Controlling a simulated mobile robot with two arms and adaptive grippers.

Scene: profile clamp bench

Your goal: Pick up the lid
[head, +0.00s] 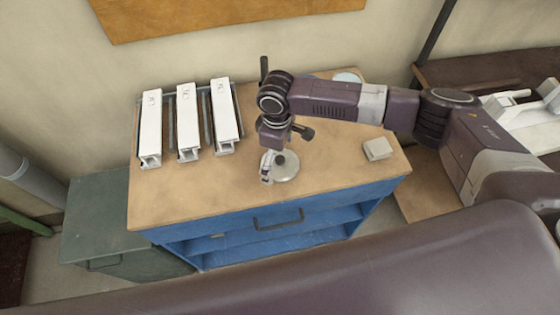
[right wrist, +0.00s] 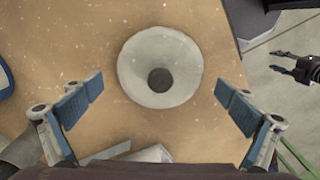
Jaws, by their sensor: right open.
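The lid (head: 288,168) is a round pale grey disc with a dark knob, lying flat on the wooden bench top. In the right wrist view the whole lid (right wrist: 140,65) shows, with its knob just below its middle. My right gripper (head: 272,167) is right by the lid in the head view, which hides part of it. In the right wrist view my right gripper's blue-padded fingers (right wrist: 160,98) are wide apart with nothing between them. My left gripper (right wrist: 272,61) shows small at the right edge of that view, fingers apart, over the floor.
Several white profiles (head: 188,120) lie on dark rails at the bench's left. A small pale box (head: 377,149) sits at the right, and a light blue round thing (head: 348,77) at the back. The bench (head: 220,205) is clear in front of the lid.

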